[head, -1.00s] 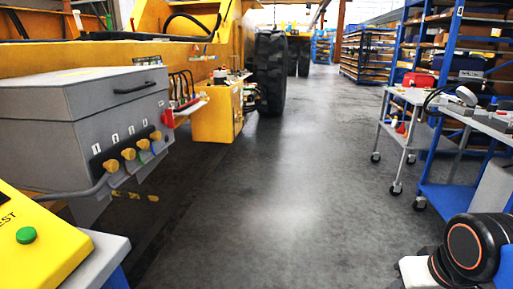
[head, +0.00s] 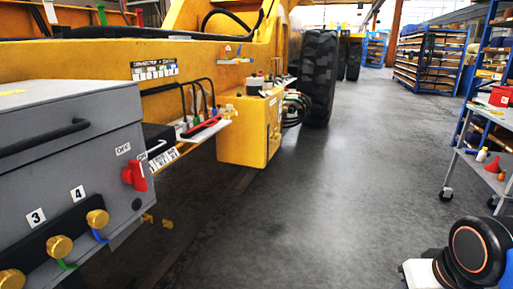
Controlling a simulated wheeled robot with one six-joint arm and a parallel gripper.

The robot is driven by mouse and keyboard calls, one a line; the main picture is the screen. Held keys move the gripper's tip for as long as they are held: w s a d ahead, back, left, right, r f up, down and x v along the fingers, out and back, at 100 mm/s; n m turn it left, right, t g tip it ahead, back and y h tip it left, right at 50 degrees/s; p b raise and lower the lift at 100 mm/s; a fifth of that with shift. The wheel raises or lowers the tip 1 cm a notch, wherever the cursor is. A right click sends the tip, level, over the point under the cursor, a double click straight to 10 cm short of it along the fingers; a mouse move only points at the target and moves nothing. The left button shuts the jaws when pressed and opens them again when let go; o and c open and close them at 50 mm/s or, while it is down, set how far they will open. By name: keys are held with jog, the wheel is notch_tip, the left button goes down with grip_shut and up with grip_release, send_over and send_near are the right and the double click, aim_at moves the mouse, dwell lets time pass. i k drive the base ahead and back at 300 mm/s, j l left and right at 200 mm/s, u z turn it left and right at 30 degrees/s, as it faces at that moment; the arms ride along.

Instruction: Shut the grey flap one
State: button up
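A large grey box (head: 118,190) fills the left side of the head view. Its grey lid (head: 70,95) carries a black bar handle (head: 45,138) and appears to lie down on the box. Brass knobs (head: 97,218) sit on a black strip on the front, by labels 3 (head: 36,217) and 4 (head: 77,193). Blue and green levers hang below two of them. A red rotary switch (head: 134,176) is on the right side, near an OFF label. No flap marked one is visible; the box's left part is cut off. My gripper is out of view.
A yellow machine frame (head: 90,55) runs behind the box, with a shelf of tools (head: 205,128) and a yellow block (head: 245,130) sticking out. A black tyre (head: 319,80) stands beyond. A cart (head: 485,175) is at right. The grey floor (head: 330,190) between is clear.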

aim_at(198, 97)
jog(key=i+l+u, duration=0.25)
jog(key=i+u, duration=0.25)
jog(key=i+l+u, duration=0.5)
